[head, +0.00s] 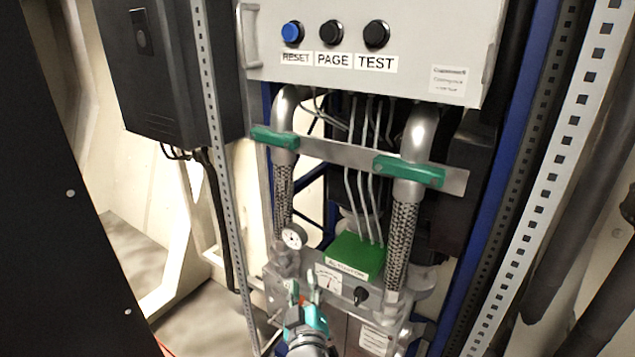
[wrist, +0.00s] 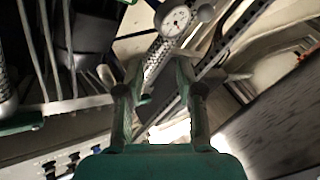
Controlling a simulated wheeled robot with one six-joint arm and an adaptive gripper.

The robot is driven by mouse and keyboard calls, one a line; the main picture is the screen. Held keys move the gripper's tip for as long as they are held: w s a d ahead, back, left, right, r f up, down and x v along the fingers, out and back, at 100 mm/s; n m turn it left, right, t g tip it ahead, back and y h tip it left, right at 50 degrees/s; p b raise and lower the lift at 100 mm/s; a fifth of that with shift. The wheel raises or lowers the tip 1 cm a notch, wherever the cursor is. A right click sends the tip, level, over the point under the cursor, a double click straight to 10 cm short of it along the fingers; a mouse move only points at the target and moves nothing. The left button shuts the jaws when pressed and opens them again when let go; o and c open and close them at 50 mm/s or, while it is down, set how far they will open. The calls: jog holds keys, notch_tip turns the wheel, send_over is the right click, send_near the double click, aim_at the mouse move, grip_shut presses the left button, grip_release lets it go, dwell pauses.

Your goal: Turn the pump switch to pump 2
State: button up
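A small black rotary knob (head: 361,295), which looks like the pump switch, sits on the grey lower panel just right of a small meter (head: 328,279). Its pointing direction and any labels are too small to read. My gripper (head: 304,286) is at the lower middle of the head view, left of the knob and in front of the panel. In the wrist view my gripper (wrist: 159,75) has its two fingers apart with nothing held between them. I cannot make out the knob in the wrist view.
A round gauge (head: 294,237) is above my gripper; it also shows in the wrist view (wrist: 177,20). A green block (head: 357,257) and braided hoses (head: 402,240) are close by. Perforated rails (head: 222,130) stand on both sides. The upper panel has RESET, PAGE and TEST buttons (head: 334,33).

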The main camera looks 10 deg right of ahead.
jog(key=w+a+r+m+h, duration=0.2)
jog(key=w+r, duration=0.1)
jog(key=r, duration=0.7)
jog(key=w+a+r+m+h, duration=0.2)
jog(key=r, duration=0.8)
jog(key=w+a+r+m+h, duration=0.2)
jog(key=w+r, duration=0.1)
jog(key=r, duration=0.8)
jog(key=s+d+r+m+g+h, duration=0.15)
jog(key=s+r+m+g, duration=0.35)
jog(key=r, duration=0.9)
jog(key=s+d+r+m+h, duration=0.1)
jog(key=s+r+m+h, duration=0.2)
jog(key=s+r, duration=0.8)
jog(key=w+d+r, duration=0.3)
jog(key=w+d, duration=0.4)
jog(key=w, duration=0.4)
jog(key=shift+w+r, duration=0.2)
jog(key=shift+r, duration=0.1)
jog(key=shift+d, duration=0.1)
grip_shut()
